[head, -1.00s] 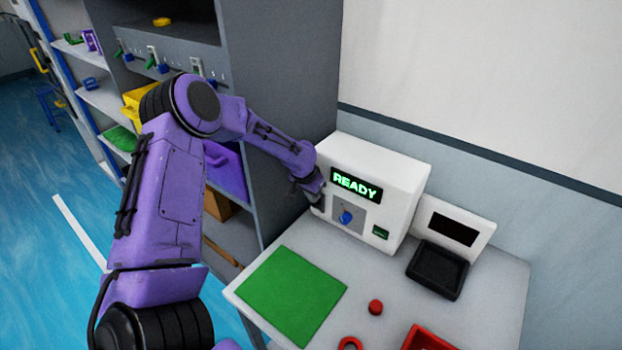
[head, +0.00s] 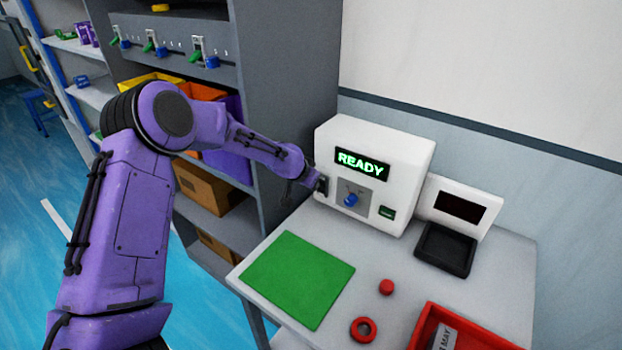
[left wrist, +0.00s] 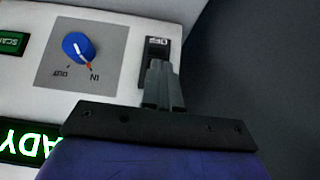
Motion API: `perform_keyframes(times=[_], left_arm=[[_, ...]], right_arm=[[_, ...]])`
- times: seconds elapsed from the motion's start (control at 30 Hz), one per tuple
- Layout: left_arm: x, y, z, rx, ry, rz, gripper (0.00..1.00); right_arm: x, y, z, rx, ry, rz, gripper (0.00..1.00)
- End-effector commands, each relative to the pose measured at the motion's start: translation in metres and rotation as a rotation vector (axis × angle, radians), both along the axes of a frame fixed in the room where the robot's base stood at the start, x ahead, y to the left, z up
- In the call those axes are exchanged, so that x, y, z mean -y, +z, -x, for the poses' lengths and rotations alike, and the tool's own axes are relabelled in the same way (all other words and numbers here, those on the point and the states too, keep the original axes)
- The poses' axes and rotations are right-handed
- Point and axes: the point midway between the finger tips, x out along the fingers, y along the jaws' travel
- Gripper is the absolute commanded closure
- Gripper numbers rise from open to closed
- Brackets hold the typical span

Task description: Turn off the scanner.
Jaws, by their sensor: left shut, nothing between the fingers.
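The scanner (head: 410,178) is a white box at the back of the table. Its display (head: 361,163) is lit green and reads READY. Its front has a blue knob (head: 351,200) on a grey plate and a small green button (head: 387,212). In the left wrist view the knob (left wrist: 78,47) has its pointer near IN. A black switch (left wrist: 157,47) marked OFF is beside the plate. My left gripper (left wrist: 161,72) is shut and empty, its fingertips at this switch and covering part of it; I cannot tell whether they touch. My right gripper is not in view.
A green mat (head: 297,278), a red button (head: 386,287), a red ring (head: 363,330) and a red tray (head: 425,322) are on the table (head: 510,262). A small white device (head: 480,190) with a black tray stands right of the scanner. A grey shelf (head: 285,90) stands left.

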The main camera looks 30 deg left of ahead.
Motion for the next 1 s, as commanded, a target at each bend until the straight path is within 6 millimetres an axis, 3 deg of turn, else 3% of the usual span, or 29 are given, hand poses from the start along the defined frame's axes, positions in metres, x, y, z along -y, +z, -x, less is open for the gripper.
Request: perform_keyframes(times=[1.0], left_arm=[[-0.0050,-0.0005,0.0023,0.000,0.009,0.002,1.00]], right_arm=[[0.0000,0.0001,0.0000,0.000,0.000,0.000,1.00]])
